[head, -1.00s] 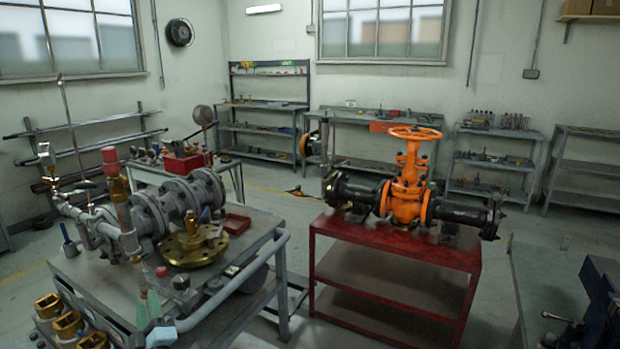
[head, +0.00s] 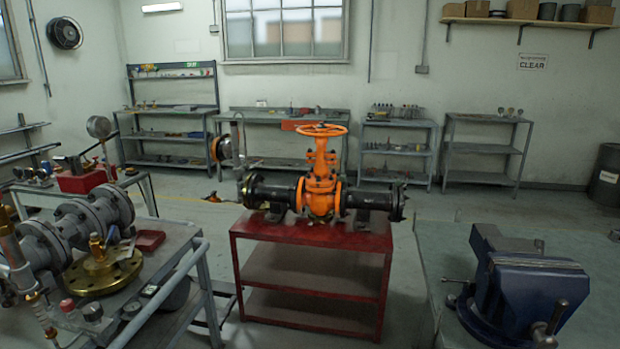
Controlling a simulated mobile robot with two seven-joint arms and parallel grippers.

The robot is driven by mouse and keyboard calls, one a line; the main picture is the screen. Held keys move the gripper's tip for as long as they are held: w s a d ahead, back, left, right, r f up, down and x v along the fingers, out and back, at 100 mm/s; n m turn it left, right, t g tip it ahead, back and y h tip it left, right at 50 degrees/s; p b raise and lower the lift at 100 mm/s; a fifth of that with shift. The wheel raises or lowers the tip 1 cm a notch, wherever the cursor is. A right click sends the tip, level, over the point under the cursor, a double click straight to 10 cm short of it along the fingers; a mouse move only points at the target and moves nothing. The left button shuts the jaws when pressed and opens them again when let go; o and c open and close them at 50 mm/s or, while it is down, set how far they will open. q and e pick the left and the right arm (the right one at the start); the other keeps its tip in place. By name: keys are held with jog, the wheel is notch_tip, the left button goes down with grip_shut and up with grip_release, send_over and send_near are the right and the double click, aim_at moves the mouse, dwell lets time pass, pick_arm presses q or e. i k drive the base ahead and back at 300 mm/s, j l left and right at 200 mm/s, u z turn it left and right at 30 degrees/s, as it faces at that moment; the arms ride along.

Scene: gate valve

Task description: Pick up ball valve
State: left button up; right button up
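I cannot clearly pick out a ball valve. A small brass fitting (head: 97,246) stands at the round brass flange (head: 104,275) on the left cart; it is too small to identify. A large orange gate valve (head: 321,185) with a handwheel sits between black pipe lengths on the red table (head: 312,235). A brass and copper-coloured pipe assembly (head: 14,255) stands at the far left, cut by the picture edge. Neither of my grippers is in view.
The grey cart (head: 170,262) at left also carries grey flanged pipe (head: 75,225) and a red tray (head: 148,240). A blue vise (head: 525,285) is on the right bench (head: 590,245). Shelves (head: 400,150) line the back wall. Floor shows between cart, red table and bench.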

aim_at(96, 243)
jog(key=j, duration=0.55)
jog(key=k+j+z, duration=0.1)
jog(key=j, duration=0.45)
jog(key=j+z, duration=0.1)
jog(key=j, duration=0.35)
jog(key=k+j+z, duration=0.1)
jog(key=j, duration=0.35)
jog(key=k+j+z, duration=0.15)
jog(key=j, duration=0.3)
jog(key=j+z, duration=0.1)
jog(key=j, duration=0.35)
jog(key=j+z, duration=0.1)
jog(key=j, duration=0.35)
jog(key=k+j+z, duration=0.15)
jog(key=j, duration=0.35)
jog(key=k+j+z, duration=0.1)
jog(key=j, duration=0.35)
jog(key=k+j+z, duration=0.15)
jog(key=j, duration=0.3)
jog(key=j+z, duration=0.1)
jog(key=j, duration=0.35)
jog(key=k+j+z, duration=0.15)
jog(key=j, duration=0.25)
jog(key=k+j+z, duration=0.1)
jog(key=k+j, duration=0.15)
jog(key=j, duration=0.15)
jog(key=k+j+z, duration=0.1)
jog(key=j, duration=0.3)
jog(key=k, duration=0.1)
